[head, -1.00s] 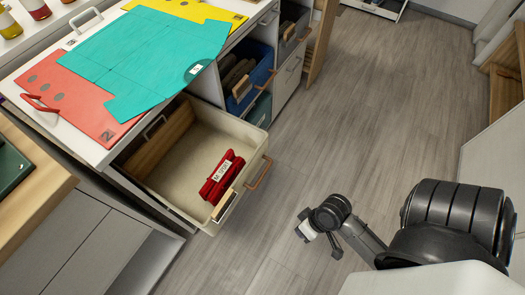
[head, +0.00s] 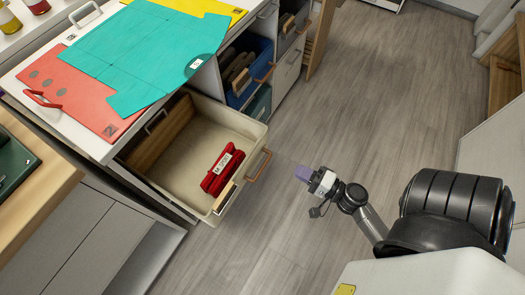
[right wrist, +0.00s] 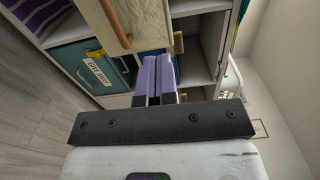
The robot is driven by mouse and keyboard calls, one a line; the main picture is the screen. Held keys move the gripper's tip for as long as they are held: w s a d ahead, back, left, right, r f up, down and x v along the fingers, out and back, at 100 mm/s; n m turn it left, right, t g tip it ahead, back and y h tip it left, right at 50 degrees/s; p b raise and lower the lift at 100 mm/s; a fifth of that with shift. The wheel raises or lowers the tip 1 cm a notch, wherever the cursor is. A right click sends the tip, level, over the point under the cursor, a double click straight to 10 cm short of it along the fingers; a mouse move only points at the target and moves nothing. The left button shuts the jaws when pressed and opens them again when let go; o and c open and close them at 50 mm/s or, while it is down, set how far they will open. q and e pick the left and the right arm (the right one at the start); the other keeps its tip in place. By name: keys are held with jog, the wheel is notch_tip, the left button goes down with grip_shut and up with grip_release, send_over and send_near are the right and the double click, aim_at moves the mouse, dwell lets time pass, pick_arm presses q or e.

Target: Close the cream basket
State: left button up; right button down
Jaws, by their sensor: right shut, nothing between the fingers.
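The cream basket (head: 205,132) is pulled out of the cubby shelving like a drawer, with a copper-coloured handle (head: 259,165) on its front. A red folded bundle with a white label (head: 222,168) lies inside it. My right gripper (head: 304,174) is out over the floor to the right of the basket, apart from the handle, its purple fingers pointing toward the basket. In the right wrist view the fingers (right wrist: 159,78) are together and empty, with a cream front and its handle (right wrist: 115,24) just beyond them. My left gripper is not in view.
A blue basket (head: 250,75) and a teal one (head: 258,104) sit in cubbies behind the cream basket. Teal, red and yellow sheets lie on the white top (head: 95,145). A wooden surface (head: 40,190) is at the left. The floor (head: 340,100) at right is clear.

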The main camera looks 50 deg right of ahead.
aim_at(256, 149)
jog(key=w, duration=0.4)
jog(key=w+a, duration=0.1)
jog(key=w, duration=0.7)
jog(key=shift+a+r, duration=0.1)
jog(key=shift+a, duration=0.05)
jog(key=shift+w+a+p, duration=0.1)
jog(key=shift+w+p, duration=0.2)
jog(key=shift+w, duration=0.65)
